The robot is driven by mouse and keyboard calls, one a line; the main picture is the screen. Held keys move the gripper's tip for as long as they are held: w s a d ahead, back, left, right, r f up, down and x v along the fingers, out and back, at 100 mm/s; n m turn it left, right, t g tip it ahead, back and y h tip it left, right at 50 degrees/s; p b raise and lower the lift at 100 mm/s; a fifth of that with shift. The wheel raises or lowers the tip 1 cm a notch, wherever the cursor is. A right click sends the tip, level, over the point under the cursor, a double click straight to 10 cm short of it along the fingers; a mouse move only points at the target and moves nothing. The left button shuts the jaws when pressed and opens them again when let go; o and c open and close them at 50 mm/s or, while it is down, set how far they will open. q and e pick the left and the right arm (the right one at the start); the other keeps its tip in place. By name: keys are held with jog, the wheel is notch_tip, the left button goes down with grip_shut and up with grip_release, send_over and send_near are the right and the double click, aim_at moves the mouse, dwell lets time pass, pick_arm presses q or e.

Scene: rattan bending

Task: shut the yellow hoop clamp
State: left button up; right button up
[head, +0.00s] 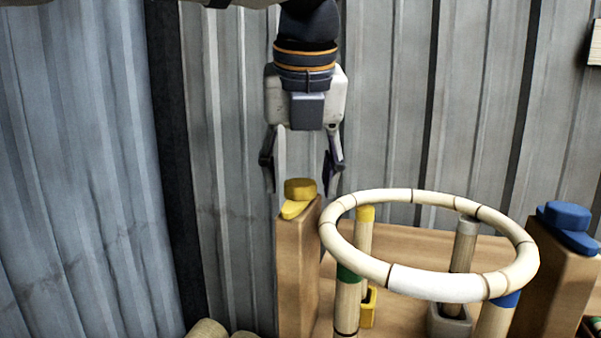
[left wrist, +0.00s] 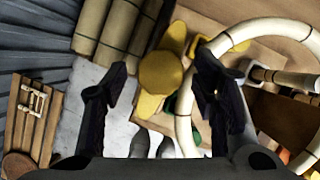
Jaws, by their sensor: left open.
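The yellow hoop clamp (head: 300,190) sits on top of the left wooden post (head: 298,265). It has a round knob over a flat arm that points toward the front left, away from the rattan hoop (head: 437,283). The hoop lies level on several uprights to the right of the clamp. My left gripper (head: 297,172) hangs above the clamp, fingers down and apart, with nothing between them. In the left wrist view the yellow knob (left wrist: 161,73) shows between the fingers, its arm (left wrist: 147,107) extending below it. My right gripper is not in view.
A blue clamp (head: 566,222) sits on the right wooden post (head: 556,285). Uprights with yellow, green, grey and blue tops stand inside the frame. Rattan rolls (head: 207,330) lie low at the left. A corrugated wall (head: 230,150) closes the back.

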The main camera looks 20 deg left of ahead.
pick_arm(q)
jog(key=c, duration=1.2)
jog(key=shift+o, duration=0.2)
jog(key=shift+m, duration=0.4)
jog(key=m+h, duration=0.1)
jog(key=m, duration=0.2)
jog(key=shift+a+m+h, duration=0.1)
jog(key=shift+m+h, duration=0.3)
jog(key=m+h, duration=0.1)
jog(key=m, duration=0.3)
jog(key=shift+a+m+h, duration=0.15)
jog(key=shift+m+h, duration=0.15)
jog(key=shift+h, duration=0.1)
jog(key=m+g+h, duration=0.1)
jog(key=m, duration=0.3)
jog(key=shift+w, duration=0.15)
jog(key=shift+a+m+g+h, duration=0.1)
jog(key=shift+m+g+h, duration=0.25)
jog(key=shift+m, duration=0.85)
jog(key=shift+m+g+h, duration=0.25)
jog(key=shift+m+g, duration=0.2)
jog(key=shift+m, duration=0.75)
jog(key=o, duration=1.2)
jog(key=shift+c, duration=0.2)
